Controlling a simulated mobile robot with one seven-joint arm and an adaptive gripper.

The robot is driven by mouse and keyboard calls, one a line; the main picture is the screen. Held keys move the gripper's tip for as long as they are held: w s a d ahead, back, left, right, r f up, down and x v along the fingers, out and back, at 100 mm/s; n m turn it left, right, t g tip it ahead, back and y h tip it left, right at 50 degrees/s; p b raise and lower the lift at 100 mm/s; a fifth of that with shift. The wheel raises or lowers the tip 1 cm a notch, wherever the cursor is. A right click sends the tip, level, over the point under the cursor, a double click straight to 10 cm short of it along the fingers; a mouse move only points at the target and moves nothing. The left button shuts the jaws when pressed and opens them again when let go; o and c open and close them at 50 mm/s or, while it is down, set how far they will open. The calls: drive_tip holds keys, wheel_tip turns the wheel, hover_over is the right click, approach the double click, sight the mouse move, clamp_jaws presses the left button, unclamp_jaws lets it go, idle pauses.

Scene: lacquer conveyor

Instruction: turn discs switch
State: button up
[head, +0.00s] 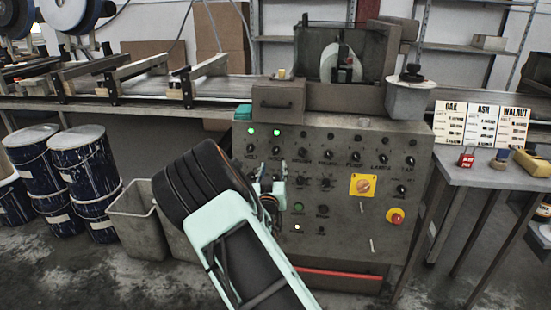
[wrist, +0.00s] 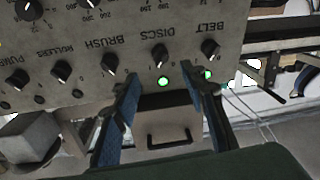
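The discs switch (wrist: 160,58) is a black knob on the grey control panel, under an upside-down DISCS label in the wrist view. A lit green lamp (wrist: 162,80) sits beside it. In the head view the knob (head: 276,146) is in the panel's upper left row. My gripper (wrist: 168,82) is open, with blue-padded fingers apart. The knob lies between and just beyond the fingertips in the wrist view; nothing is held, and I see no contact. In the head view my gripper (head: 270,192) is partly hidden by my arm, in front of the panel.
The belt knob (wrist: 210,48) and brush knob (wrist: 110,64) flank the discs knob closely. A handled drawer box (wrist: 167,125) projects beside the panel. A red emergency button (head: 396,216) and yellow-plated switch (head: 362,185) are lower right. A side table (head: 480,174) stands right.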

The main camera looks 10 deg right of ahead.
sight(276, 153)
drive_tip(key=b+x, duration=0.1)
drive_tip(key=x, duration=0.8)
drive_tip(key=shift+w+d+b, duration=0.1)
drive_tip(key=shift+w+b, duration=0.1)
drive_tip(key=shift+b, duration=0.1)
clamp_jaws()
